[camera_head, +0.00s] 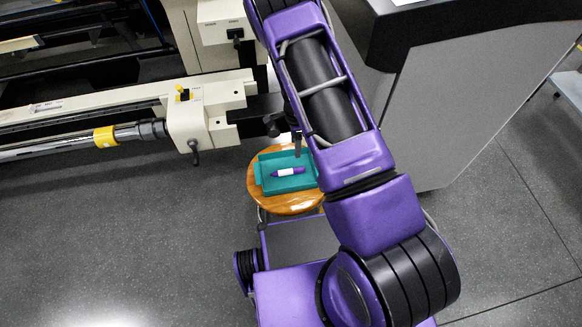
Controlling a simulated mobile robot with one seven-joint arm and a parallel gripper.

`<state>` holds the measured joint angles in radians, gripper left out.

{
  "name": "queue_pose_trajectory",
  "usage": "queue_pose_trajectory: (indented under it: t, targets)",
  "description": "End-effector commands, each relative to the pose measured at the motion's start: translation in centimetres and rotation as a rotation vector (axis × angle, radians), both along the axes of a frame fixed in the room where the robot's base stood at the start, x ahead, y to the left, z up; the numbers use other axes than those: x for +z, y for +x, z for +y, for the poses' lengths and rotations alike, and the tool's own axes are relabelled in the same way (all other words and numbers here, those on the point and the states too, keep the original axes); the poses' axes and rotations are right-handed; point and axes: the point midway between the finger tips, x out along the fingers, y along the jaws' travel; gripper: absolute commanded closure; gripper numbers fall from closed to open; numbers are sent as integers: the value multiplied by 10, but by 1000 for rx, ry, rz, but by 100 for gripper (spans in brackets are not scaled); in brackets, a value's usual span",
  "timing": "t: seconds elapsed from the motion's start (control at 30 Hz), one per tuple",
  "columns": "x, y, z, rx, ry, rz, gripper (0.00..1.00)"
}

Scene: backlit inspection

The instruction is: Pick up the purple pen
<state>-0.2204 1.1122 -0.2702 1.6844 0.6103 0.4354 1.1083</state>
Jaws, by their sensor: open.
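The purple pen (297,171) has a white band and lies roughly level across the picture in a shallow teal tray (264,183). The tray rests on a round wooden stool (292,205). My gripper (285,134) is open and empty, with dark fingers just above the tray's far edge in the picture, apart from the pen. My purple arm covers the right side of the tray and stool and part of the gripper.
A large beige machine (205,115) with long rails stands to the left and behind the stool. A grey cabinet (450,100) with a dark top stands at the right. The grey floor (120,240) at the left is clear.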

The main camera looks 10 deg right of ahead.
Motion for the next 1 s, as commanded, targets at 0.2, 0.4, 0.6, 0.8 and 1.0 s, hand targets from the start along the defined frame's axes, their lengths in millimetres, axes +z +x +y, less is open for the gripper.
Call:
queue_pose_trajectory:
  t: [0.2, 0.4, 0.6, 0.8, 1.0]
  targets:
    - [-51, 0, 0, 4, -2, 1, 36]
    - [-88, 1, 0, 4, -1, -2, 36]
    - [-103, 2, 0, 5, -1, -4, 36]
    - [-126, 4, 0, 5, -2, -2, 36]
    - [-151, 5, 0, 4, -2, -3, 36]
